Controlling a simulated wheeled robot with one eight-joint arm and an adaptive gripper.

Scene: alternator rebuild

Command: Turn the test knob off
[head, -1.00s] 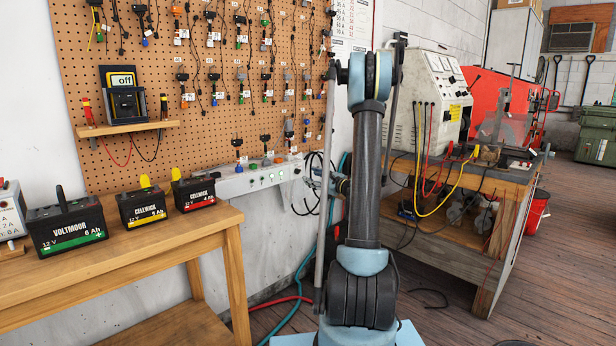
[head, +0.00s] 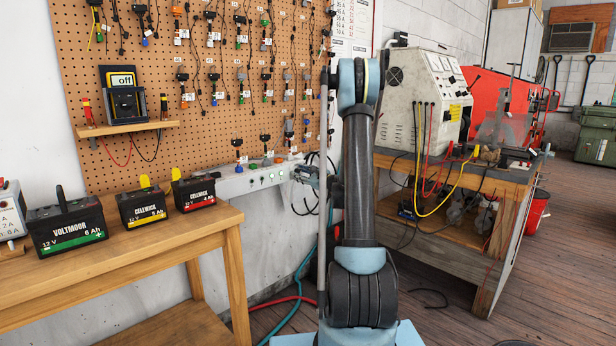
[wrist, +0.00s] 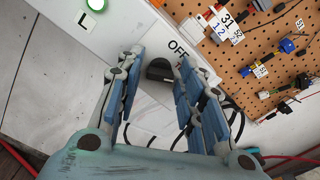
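The test knob (wrist: 159,69) is a dark rounded knob on a white panel, seen in the wrist view beside a black "OFF" label (wrist: 178,48). My gripper (wrist: 162,62) is open, with one blue-padded finger on each side of the knob. Gaps show between the fingers and the knob, so they look apart from it. How far the fingertips are from the panel is hard to tell. In the head view my gripper (head: 307,176) is small, at the right end of the pale wall strip (head: 232,186); the knob cannot be made out there.
A lit green button (wrist: 96,5) and an "L" label are on the same panel. A pegboard (head: 220,60) with hanging parts is just above the strip. A wooden bench (head: 150,247) with several batteries is at left; a grey test machine (head: 410,100) is at right.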

